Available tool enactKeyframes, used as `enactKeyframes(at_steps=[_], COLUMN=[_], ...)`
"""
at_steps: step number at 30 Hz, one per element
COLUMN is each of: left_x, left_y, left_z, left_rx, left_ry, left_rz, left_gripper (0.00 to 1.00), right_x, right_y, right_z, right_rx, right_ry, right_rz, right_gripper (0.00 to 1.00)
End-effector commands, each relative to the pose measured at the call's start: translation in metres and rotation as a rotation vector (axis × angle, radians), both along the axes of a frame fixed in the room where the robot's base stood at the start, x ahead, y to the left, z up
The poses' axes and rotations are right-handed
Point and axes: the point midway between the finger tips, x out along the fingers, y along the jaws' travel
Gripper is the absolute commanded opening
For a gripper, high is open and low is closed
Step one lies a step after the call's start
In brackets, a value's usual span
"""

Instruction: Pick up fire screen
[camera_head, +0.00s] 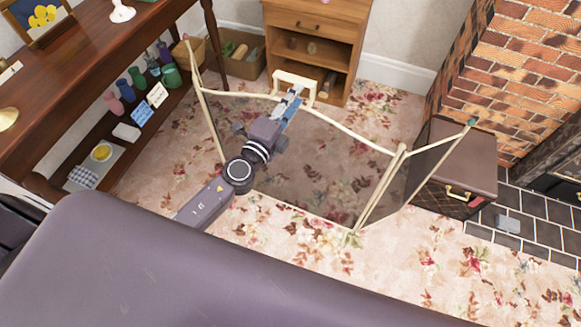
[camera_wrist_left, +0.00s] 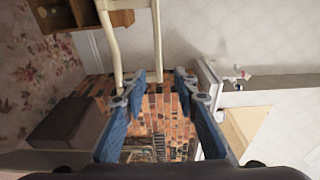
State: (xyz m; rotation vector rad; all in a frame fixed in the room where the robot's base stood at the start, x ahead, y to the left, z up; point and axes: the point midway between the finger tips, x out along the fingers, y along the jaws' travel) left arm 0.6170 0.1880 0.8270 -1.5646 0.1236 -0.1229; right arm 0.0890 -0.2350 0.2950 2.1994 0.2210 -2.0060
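The fire screen (camera_head: 325,175) stands upright on the floral carpet, with a cream frame, dark see-through mesh and angled side panels. A cream handle (camera_head: 278,77) rises from the middle of its top edge. My left gripper (camera_head: 293,93) is at this handle, its blue fingers pointing toward it. In the left wrist view, the two blue fingers of my left gripper (camera_wrist_left: 159,88) are spread apart. Cream bars of the fire screen (camera_wrist_left: 112,45) run down to the fingertips, one close to the left finger. I cannot tell whether they touch. My right gripper is not in view.
A brown chest (camera_head: 455,160) stands close behind the right side panel, by the brick fireplace (camera_head: 515,75). A wooden cabinet (camera_head: 315,45) is behind the screen. A dark wooden table (camera_head: 95,60) with a lower shelf of items is at left. Carpet is open in front.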

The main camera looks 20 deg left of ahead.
Motion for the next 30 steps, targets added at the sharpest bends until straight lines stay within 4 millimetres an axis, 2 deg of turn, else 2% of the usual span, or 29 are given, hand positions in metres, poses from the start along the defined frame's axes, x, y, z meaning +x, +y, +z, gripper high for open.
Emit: enactKeyframes(at_steps=[15,25,30], left_x=[0.061,0.066,0.066], left_y=[-0.004,-0.005,-0.005], left_z=[-0.002,-0.002,-0.002], left_rx=[-0.002,-0.003,-0.003], left_ry=[-0.001,0.001,0.0], left_rz=[0.001,0.001,0.002], left_gripper=[0.28,0.28,0.09], right_x=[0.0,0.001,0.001], right_y=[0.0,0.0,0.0], right_z=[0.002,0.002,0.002], right_rx=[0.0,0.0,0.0], right_ry=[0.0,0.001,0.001], right_rz=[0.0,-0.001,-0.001], right_gripper=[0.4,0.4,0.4])
